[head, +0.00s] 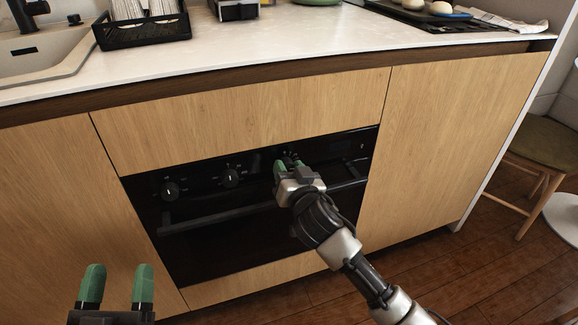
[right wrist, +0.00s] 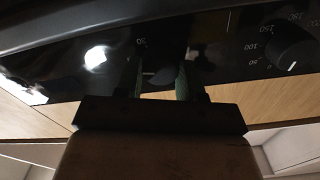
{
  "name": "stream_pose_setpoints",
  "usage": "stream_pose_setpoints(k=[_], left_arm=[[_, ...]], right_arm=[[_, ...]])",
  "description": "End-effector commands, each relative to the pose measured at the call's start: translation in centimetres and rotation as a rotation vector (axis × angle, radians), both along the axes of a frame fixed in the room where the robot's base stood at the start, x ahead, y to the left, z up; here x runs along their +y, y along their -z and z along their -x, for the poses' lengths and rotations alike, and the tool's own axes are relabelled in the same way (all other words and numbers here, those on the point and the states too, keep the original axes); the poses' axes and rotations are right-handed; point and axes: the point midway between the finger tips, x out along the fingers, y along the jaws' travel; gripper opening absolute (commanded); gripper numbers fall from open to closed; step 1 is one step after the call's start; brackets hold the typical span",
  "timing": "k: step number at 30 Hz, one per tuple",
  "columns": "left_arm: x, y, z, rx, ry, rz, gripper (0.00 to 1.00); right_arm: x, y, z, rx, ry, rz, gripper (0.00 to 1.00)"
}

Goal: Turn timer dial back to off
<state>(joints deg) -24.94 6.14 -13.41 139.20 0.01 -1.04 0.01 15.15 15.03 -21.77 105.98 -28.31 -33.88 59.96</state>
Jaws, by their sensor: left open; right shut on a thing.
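The timer dial (right wrist: 161,75) is a dark round knob on the black oven's front panel. In the right wrist view it sits between the two green fingers of my right gripper (right wrist: 160,84), which is shut on it. A small number, apparently 30, shows on the panel near it. Its pointer is too dark to read. In the head view my right gripper (head: 288,164) reaches the right part of the oven panel and hides the dial. My left gripper (head: 117,286) is open and empty at the lower left, in front of the cabinet and apart from the oven.
Two other knobs, a left one (head: 170,190) and a middle one (head: 230,178), are on the panel. The numbered temperature knob (right wrist: 290,48) is beside my right gripper. The oven handle (head: 220,215) runs below. The counter (head: 270,40) holds a black rack (head: 142,31) and a tray.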

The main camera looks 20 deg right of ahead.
Motion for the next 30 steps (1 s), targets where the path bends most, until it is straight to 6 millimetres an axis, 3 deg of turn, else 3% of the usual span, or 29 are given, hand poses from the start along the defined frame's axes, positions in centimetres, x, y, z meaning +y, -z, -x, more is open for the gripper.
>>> stream_pose_setpoints(k=[5,11,21,30], left_arm=[[0.6,3.3,-0.6,0.304,-0.019,-0.082,0.64],[1.7,7.9,0.5,0.667,-0.041,-0.174,0.64],[4.2,13.3,6.0,1.198,-0.072,-0.294,0.64],[6.1,15.0,11.7,1.569,-0.093,-0.368,0.64]], right_arm=[[0.1,-0.3,0.0,-0.001,0.001,0.147,0.15],[0.1,-0.4,0.0,-0.008,0.001,0.340,0.15],[0.2,-0.3,0.0,-0.020,0.000,0.664,0.15],[0.3,-0.2,0.0,-0.030,0.000,0.950,0.15]])
